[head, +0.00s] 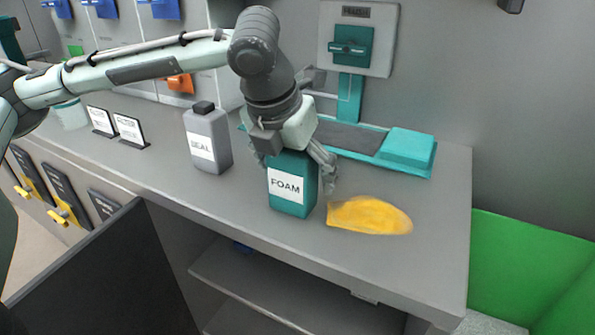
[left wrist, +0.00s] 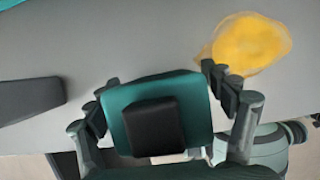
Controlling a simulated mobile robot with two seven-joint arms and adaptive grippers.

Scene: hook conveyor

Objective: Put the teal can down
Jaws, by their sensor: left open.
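The teal can (head: 291,190), labelled FOAM, stands upright on the grey counter (head: 180,190) near its front edge. My left gripper (head: 298,165) is above it, with its fingers reaching down on both sides of the can's upper part. In the left wrist view the can's teal top and black cap (left wrist: 153,126) lie between the open fingers of the left gripper (left wrist: 160,95). Small gaps seem to show between fingers and can, but contact is hard to tell. My right gripper is in neither view.
A yellow blob-like item (head: 370,215) lies just right of the can. A grey SEAL bottle (head: 208,140) stands to the left. A teal press-like device (head: 405,150) is behind. White sign cards (head: 129,128) stand further left. The counter's right front corner is clear.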

